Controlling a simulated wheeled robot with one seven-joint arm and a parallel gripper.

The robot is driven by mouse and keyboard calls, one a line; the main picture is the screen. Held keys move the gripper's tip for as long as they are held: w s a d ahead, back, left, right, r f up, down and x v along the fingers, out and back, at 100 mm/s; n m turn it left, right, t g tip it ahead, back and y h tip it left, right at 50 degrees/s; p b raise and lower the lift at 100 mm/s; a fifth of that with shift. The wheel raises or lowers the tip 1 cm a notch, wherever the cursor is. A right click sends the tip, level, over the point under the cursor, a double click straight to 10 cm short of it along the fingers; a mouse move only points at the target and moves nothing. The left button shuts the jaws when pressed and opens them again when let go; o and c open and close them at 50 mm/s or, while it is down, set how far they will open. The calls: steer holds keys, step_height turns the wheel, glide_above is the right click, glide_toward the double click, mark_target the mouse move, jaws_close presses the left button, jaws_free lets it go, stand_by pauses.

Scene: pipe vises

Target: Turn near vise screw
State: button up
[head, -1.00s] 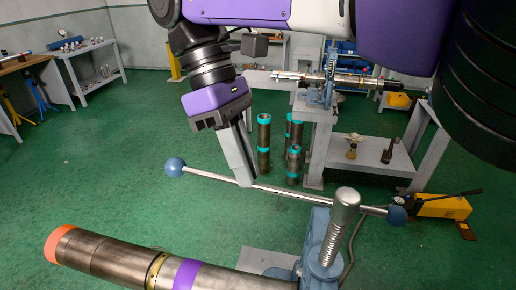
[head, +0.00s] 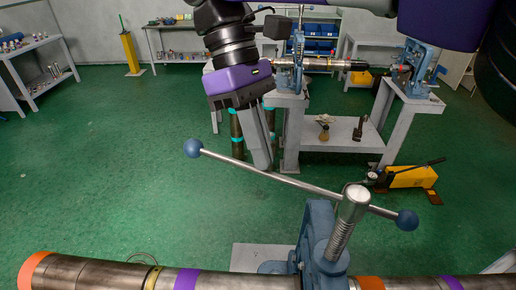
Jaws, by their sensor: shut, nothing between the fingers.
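The near vise (head: 320,240) is blue, at the bottom middle of the head view. Its threaded screw (head: 345,222) stands up from it, leaning a little right. A long steel handle bar (head: 300,184) passes through the screw top, with a blue ball at each end, the left ball (head: 193,148) farther away and higher in the picture. My gripper (head: 263,165) is shut and empty, pointing down, with its fingertips at the bar's left half. They look to touch the bar or stand just behind it; I cannot tell which. A pipe (head: 110,276) with orange and purple bands runs through the vise.
A far bench (head: 405,110) carries blue vises and another pipe assembly (head: 320,64). A yellow hand pump (head: 410,177) stands on the floor at right. Upright pipes (head: 236,132) stand behind my gripper.

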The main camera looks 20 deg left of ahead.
steer(key=o, duration=0.5)
steer(key=shift+f, duration=0.3)
steer(key=shift+a, duration=0.1)
steer(key=shift+s, duration=0.1)
steer(key=shift+p+v, duration=1.05)
steer(key=shift+v, duration=3.45)
steer(key=shift+s+a, duration=0.1)
steer(key=shift+a, duration=0.05)
